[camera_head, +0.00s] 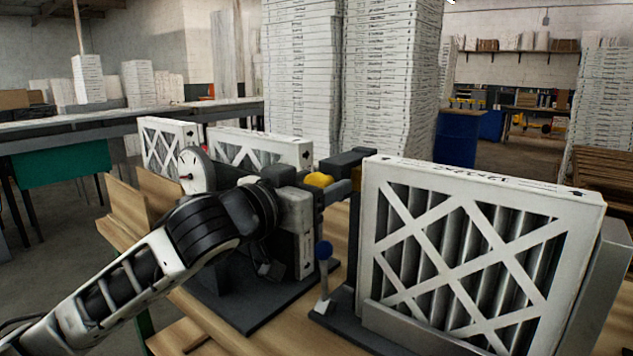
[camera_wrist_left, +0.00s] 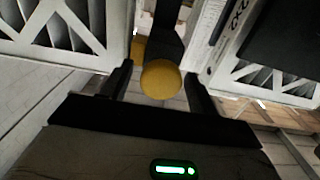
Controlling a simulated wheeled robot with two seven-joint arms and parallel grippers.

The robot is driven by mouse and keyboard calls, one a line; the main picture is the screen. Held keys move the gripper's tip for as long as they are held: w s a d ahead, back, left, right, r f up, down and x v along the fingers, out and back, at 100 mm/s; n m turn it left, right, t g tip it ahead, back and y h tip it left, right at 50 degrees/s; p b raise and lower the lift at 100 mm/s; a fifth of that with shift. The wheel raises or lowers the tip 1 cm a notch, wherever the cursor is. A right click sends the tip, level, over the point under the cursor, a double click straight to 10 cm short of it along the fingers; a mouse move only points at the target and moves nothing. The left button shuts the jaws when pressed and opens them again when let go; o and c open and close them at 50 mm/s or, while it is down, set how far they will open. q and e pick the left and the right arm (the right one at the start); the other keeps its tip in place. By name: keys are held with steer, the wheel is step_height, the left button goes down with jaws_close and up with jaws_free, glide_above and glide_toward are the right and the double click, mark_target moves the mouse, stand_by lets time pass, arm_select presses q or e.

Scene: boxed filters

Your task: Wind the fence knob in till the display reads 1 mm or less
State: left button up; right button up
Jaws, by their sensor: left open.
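The yellow round knob (camera_head: 318,180) sits on a dark bracket near the middle of the head view. My left gripper (camera_head: 305,190) is close beside it, reaching in from the left. In the left wrist view the knob (camera_wrist_left: 161,80) lies between the two dark fingers of my open gripper (camera_wrist_left: 159,88), with a gap visible on each side. A round white dial (camera_head: 196,171) with a red mark stands left of my wrist; its reading is too small to tell. My right gripper is not in view.
A large framed filter (camera_head: 455,255) stands upright just right of the knob. More filters (camera_head: 262,146) stand behind. Tall stacks of white boxes (camera_head: 390,80) fill the background.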

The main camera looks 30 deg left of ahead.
arm_select(q)
steer(key=shift+c, duration=0.3)
steer(key=c, duration=0.9)
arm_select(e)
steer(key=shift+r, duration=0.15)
